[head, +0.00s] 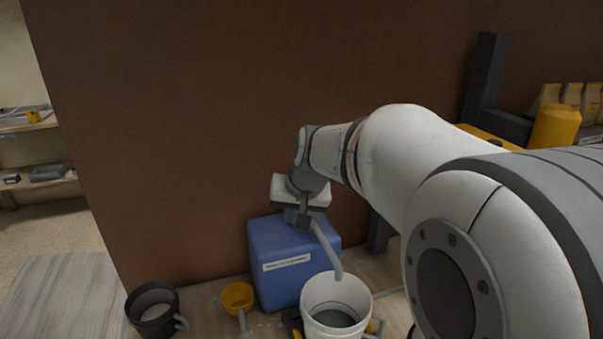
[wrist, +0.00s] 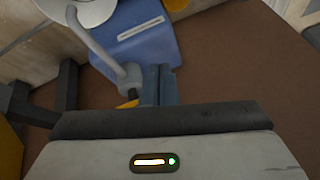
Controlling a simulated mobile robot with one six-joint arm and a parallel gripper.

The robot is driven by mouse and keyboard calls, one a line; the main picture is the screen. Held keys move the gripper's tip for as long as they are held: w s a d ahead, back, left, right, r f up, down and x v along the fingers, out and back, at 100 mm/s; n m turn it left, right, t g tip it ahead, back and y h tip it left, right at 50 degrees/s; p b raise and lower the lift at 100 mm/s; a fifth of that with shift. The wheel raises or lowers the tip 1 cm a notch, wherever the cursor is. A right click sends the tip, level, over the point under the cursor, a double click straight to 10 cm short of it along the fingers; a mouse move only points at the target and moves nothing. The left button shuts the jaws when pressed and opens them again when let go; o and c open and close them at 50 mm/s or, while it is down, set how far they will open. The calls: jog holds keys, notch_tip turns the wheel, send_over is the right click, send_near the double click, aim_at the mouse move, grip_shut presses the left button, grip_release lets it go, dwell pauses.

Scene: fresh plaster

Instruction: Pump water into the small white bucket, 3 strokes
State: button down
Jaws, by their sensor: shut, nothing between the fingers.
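The blue canister (head: 268,245) with a white label stands against the brown wall. It also shows in the wrist view (wrist: 165,45). A grey pump with a curved spout (head: 326,249) sits on its top, and the spout (wrist: 98,48) reaches over the small white bucket (head: 315,293). The bucket stands upright at the canister's front right, with grey contents low inside. My gripper (head: 291,214) is over the canister's top at the pump. In the wrist view its fingers (wrist: 158,72) are shut together beside the pump head; I cannot tell whether they touch it.
A black mug-like pot (head: 150,318) and a yellow scoop (head: 237,297) stand left of the canister. Yellow and black items lie around the bucket's foot. A yellow container (head: 556,126) and paper bags (head: 572,96) are at the far right. The brown wall (head: 200,130) is close behind.

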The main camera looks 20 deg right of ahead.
jog(key=s+a+f+n+g, duration=0.1)
jog(key=s+f, duration=0.2)
jog(key=s, duration=0.7)
jog(key=s+a+f+n+g+h, duration=0.1)
jog(key=s+f+n, duration=0.1)
jog(key=s, duration=0.7)
jog(key=shift+s+f, duration=0.4)
jog(key=shift+f, duration=0.3)
jog(key=shift+a, duration=0.1)
